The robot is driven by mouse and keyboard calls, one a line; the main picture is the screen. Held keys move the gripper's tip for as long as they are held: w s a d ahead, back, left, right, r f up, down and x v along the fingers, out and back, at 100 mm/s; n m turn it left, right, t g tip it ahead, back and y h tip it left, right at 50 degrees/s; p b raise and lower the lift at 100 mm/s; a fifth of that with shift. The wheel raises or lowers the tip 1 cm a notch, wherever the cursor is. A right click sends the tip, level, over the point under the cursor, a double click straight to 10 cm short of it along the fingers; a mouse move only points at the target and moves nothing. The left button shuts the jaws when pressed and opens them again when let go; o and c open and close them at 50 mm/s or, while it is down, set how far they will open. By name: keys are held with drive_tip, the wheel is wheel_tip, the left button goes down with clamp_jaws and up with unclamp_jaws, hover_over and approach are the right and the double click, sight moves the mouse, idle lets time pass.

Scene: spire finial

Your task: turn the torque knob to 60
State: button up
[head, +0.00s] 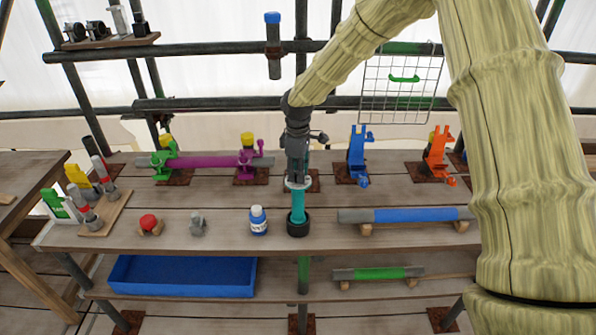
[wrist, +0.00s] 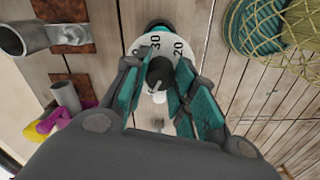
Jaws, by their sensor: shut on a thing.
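A teal torque tool (head: 298,207) stands upright in a black cup (head: 298,228) at the front middle of the bench. Its white dial (head: 299,186) is at the top, just under my gripper (head: 298,178). In the wrist view the dial (wrist: 152,44) shows 30 and 20; its other marks are hidden by the fingers and knob. The dark torque knob (wrist: 160,72) rises from the dial, with a small white mark at its near side. My gripper (wrist: 158,82) is shut on the knob, with teal pads on either side.
A white bottle (head: 258,220) stands close left of the tool, and a blue-sleeved pipe (head: 405,215) lies to the right. Blue (head: 357,160) and orange (head: 437,155) clamps stand behind. A blue tray (head: 180,275) sits on the lower shelf.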

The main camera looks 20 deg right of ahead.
drive_tip(key=shift+f+n, duration=0.1)
drive_tip(key=shift+n, duration=0.5)
drive_tip(key=o, duration=1.1)
drive_tip(key=shift+c, duration=0.2)
wheel_tip(320, 180, up, 12)
